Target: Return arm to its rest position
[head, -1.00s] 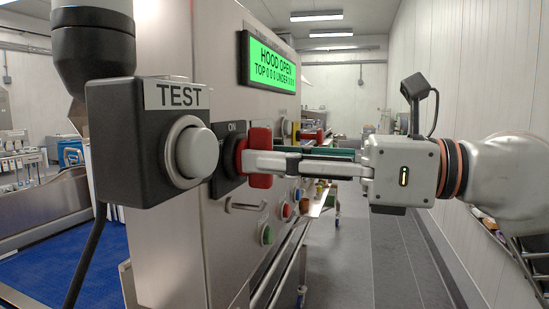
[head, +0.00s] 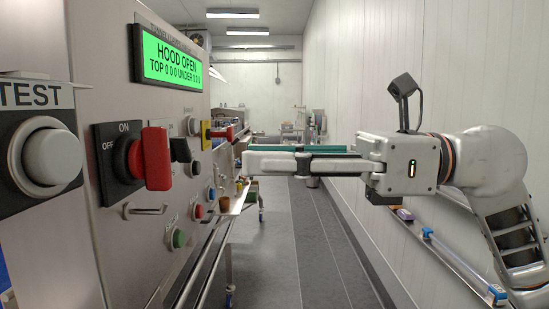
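My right gripper (head: 247,161) reaches in from the right, level, with its fingers pointing left. Its tips stand in front of the control panel (head: 143,235), to the right of the red switch handle (head: 156,158) and apart from it in the picture. The fingers show edge-on and overlap, so their opening is hidden. I see nothing held at the tips. The red handle sits upright on a black ON/OFF rotary switch. My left gripper is not in view.
A TEST button box (head: 45,150) stands at the left edge. A green display (head: 171,58) reads HOOD OPEN. Lower on the panel are a green button (head: 178,238) and other controls. A white wall (head: 420,70) runs along the right. The grey aisle floor (head: 300,250) is open.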

